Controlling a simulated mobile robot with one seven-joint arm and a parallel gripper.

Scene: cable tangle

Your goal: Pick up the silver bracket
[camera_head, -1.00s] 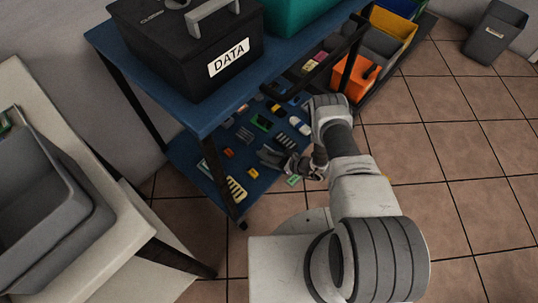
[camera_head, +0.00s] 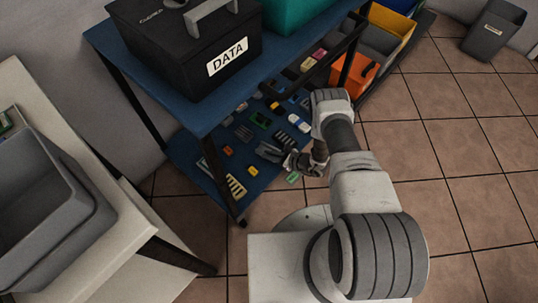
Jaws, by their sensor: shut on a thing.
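My gripper (camera_head: 270,151) reaches in from the right, low over the blue lower shelf (camera_head: 188,151) of the cart. Its jaws are shut on a small grey piece at their tips, which appears to be the silver bracket. The fingers and the piece are both grey and small here, so the bracket's outline and the exact grip are hard to make out. I cannot tell whether the piece touches the shelf.
An orange bin (camera_head: 352,77) stands behind my arm.

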